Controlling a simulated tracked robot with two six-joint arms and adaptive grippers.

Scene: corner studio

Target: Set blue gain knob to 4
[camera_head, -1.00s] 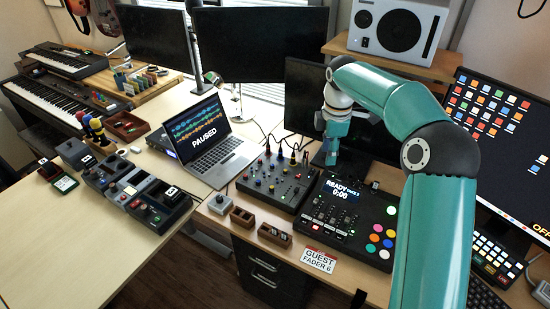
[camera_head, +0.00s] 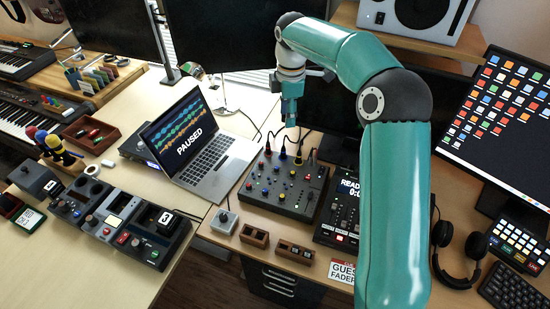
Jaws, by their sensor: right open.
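The grey mixer (camera_head: 322,181) sits at the desk's front, with rows of small coloured knobs. Some of the knobs look blue, but they are too small for me to tell which is the gain knob or to read its setting. My right gripper (camera_head: 291,122) hangs pointing down above the mixer's back edge, near the plugged cables. It is open, holds nothing, and appears apart from the knobs. My left gripper is out of view.
Coloured plugs and cables rise from the mixer's back edge. A laptop (camera_head: 211,160) stands to its left, a black fader console (camera_head: 335,225) to its right. Small wooden boxes (camera_head: 254,236) lie in front. Headphones (camera_head: 455,255) lie at the right.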

